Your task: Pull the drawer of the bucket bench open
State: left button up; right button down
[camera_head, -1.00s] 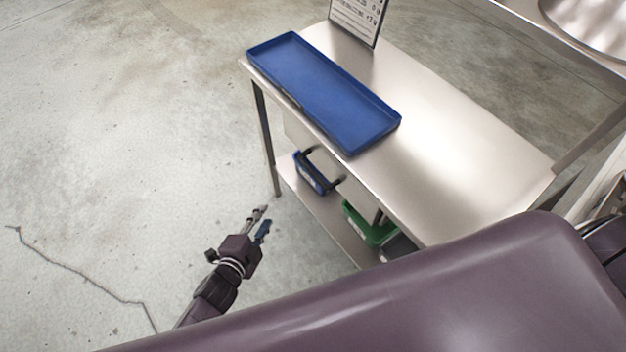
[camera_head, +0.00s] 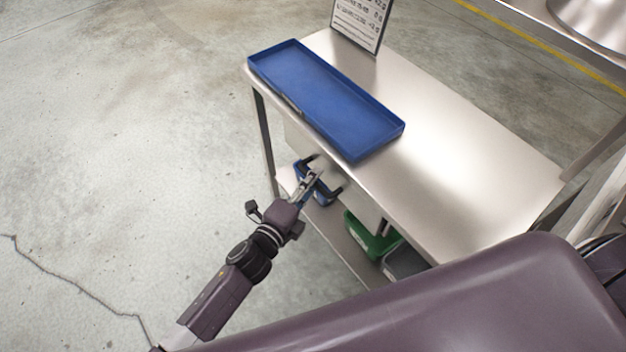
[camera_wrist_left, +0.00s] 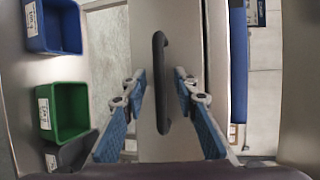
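The bucket bench (camera_head: 450,150) is a steel table with a drawer under its top. The drawer front (camera_wrist_left: 146,30) is pale and looks flush with the bench. Its dark bar handle (camera_wrist_left: 161,82) shows in the left wrist view, between the spread blue-padded fingers of my left gripper (camera_wrist_left: 158,88). I cannot tell whether the fingers touch the handle. In the head view my left gripper (camera_head: 308,184) is at the handle (camera_head: 330,188) and partly covers it. My right gripper is not in view.
A blue tray (camera_head: 390,137) lies on the bench top, with a sign (camera_head: 360,22) behind it. Blue (camera_wrist_left: 53,27), green (camera_wrist_left: 66,110) and dark grey (camera_wrist_left: 76,150) bins stand on the lower shelf. The floor (camera_head: 110,130) left of the bench is clear.

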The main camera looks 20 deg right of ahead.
pick_arm(q)
jog(key=shift+w+d, duration=0.15)
grip_shut()
dwell(0.4)
jog(key=s+a+p, duration=0.1)
jog(key=s+a, duration=0.3)
jog(key=a, duration=0.7)
jog(key=s+a+p, duration=0.1)
jog(key=s+a, duration=0.3)
jog(key=a, duration=0.8)
jog(key=shift+s+a, duration=0.3)
jog(key=shift+s, duration=0.05)
jog(key=shift+f, duration=0.1)
grip_release()
